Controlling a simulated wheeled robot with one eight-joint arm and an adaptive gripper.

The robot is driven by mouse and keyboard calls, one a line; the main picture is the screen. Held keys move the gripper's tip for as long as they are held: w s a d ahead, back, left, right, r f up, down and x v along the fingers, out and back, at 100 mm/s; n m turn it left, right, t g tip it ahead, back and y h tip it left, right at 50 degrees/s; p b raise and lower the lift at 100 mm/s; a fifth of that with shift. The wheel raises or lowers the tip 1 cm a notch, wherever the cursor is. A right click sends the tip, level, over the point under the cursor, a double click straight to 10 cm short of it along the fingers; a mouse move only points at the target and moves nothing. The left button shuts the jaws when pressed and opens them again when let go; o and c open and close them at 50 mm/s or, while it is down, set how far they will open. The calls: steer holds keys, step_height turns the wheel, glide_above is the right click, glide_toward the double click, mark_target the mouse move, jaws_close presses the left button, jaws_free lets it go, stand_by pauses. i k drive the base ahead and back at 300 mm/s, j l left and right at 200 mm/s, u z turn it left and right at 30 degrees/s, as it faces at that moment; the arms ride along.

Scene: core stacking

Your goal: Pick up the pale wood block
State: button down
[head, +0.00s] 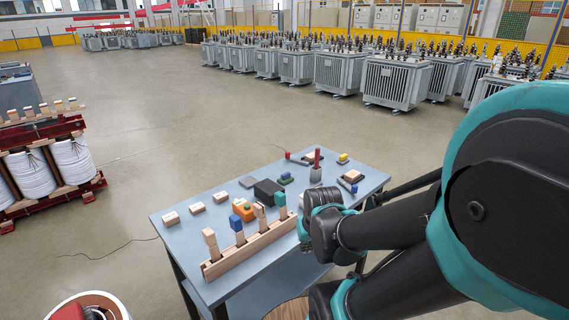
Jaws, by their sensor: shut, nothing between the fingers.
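Several pale wood blocks are on the grey-blue table (183,262). Near its left edge a pale wood block (171,218), a second pale wood block (197,208) and a third pale wood block (221,196) lie flat and apart. A long pale wood rack (245,252) at the front holds upright pieces, among them a pale wood piece (210,240) and another (261,216). I cannot tell which block is meant. My arm reaches in from the right, its wrist in front of the rack's right end. My gripper's fingers cannot be made out.
A dark box (267,191), an orange block (244,209), a red-handled item (317,163) and small coloured pieces stand on the table. A blue-topped piece (236,224) and teal-topped piece (281,205) stand at the rack. Open floor surrounds the table; transformers (338,72) line the back.

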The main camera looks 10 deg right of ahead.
mark_target(311, 158)
steer(key=i+z, duration=0.15)
steer(key=z, duration=0.3)
steer(key=i+l, duration=0.15)
steer(key=l, duration=0.25)
steer(key=i+l+u, duration=0.1)
steer(key=l, duration=0.25)
steer(key=i+l+u, duration=0.1)
steer(key=l, duration=0.3)
steer(key=i+l, duration=0.25)
steer(key=l, duration=0.15)
steer(key=i+l+u, duration=0.1)
steer(key=l, duration=0.3)
steer(key=i+l, duration=0.15)
steer(key=l, duration=0.25)
steer(key=i+l+u, duration=0.1)
steer(key=l, duration=0.35)
